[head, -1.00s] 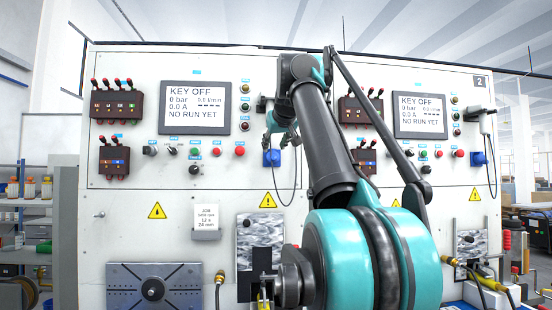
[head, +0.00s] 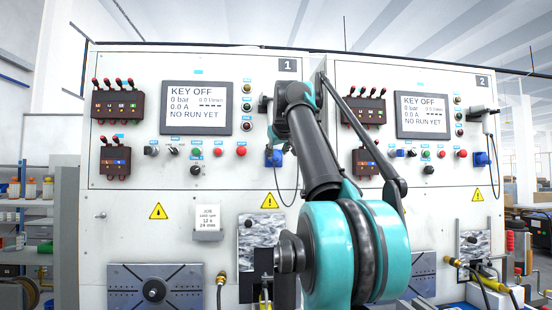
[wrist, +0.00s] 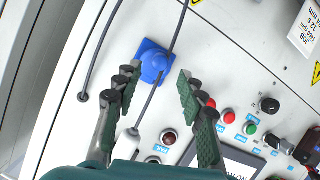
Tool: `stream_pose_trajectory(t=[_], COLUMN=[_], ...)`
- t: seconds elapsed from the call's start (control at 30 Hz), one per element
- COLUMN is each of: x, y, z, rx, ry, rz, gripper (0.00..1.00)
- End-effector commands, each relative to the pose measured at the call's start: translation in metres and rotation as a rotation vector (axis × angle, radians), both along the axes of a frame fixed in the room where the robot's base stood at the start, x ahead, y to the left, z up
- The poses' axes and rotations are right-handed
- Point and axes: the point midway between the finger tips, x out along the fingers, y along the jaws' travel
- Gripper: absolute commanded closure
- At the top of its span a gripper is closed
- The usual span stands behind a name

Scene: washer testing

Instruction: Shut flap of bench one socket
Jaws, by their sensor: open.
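In the head view the gripper is mostly hidden by my arm.
A hanging grey handheld device with a cable (wrist: 130,143) is close to my left finger in the wrist view. Red and green buttons (wrist: 228,117) lie near the right finger. Bench one's screen (head: 196,107) reads KEY OFF. Bench two's blue socket (head: 481,158) is at the far right.

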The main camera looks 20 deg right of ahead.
Motion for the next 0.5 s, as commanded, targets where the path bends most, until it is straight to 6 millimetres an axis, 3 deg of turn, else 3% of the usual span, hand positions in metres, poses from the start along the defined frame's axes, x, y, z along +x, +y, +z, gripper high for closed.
stream_pose_trajectory(t=[0.2,0.5], x=[0.031,0.043], y=[-0.006,-0.009], z=[-0.012,-0.018], rx=[0.0,0.0], ry=[0.0,0.0], rz=[0.0,0.0], gripper=[0.6,0.6])
